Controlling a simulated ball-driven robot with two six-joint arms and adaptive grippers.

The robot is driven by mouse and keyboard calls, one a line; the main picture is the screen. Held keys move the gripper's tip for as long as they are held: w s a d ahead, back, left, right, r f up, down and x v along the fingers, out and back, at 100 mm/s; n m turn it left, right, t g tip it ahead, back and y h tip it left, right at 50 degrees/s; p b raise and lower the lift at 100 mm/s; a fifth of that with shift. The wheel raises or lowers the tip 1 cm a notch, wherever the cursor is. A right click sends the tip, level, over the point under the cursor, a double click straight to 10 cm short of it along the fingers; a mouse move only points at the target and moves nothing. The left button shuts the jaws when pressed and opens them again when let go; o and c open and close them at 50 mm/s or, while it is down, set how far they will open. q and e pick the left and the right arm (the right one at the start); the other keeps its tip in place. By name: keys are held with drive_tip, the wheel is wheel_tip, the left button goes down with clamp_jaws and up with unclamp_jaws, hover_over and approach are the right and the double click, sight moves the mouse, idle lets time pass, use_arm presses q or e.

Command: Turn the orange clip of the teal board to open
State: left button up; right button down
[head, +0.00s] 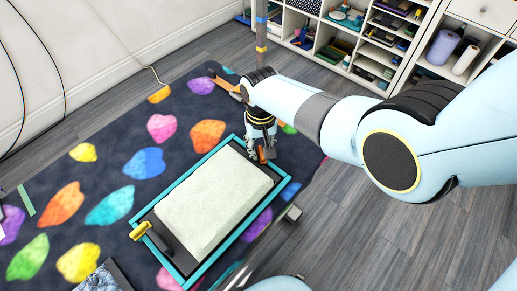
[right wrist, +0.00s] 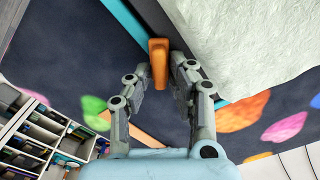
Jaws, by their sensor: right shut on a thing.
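The teal board (head: 183,178) lies on the patterned rug with a thick pale slab (head: 212,197) on it. The orange clip (head: 262,155) is at the board's far right end, partly hidden by my right gripper (head: 262,147). In the right wrist view, the orange clip (right wrist: 159,62) stands between the two fingers of my right gripper (right wrist: 160,76), which is shut on it. The board's teal edge (right wrist: 122,17) runs behind the clip. A yellow clip (head: 140,231) sits at the board's near left end. My left gripper is not in view.
A white shelf unit (head: 335,40) with small goods stands at the back. A post (head: 261,28) with coloured bands rises behind the right arm. The rug (head: 105,165) left of the board is mostly clear. A dark patterned item (head: 102,279) lies at the bottom left.

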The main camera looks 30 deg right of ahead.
drive_tip(key=shift+n+p, duration=0.3)
drive_tip(key=shift+n, duration=1.1)
drive_tip(key=shift+n+p, duration=0.3)
drive_tip(key=shift+n, duration=1.1)
drive_tip(key=c, duration=1.2)
unclamp_jaws()
drive_tip(key=shift+n, duration=0.3)
drive_tip(key=shift+c, duration=0.2)
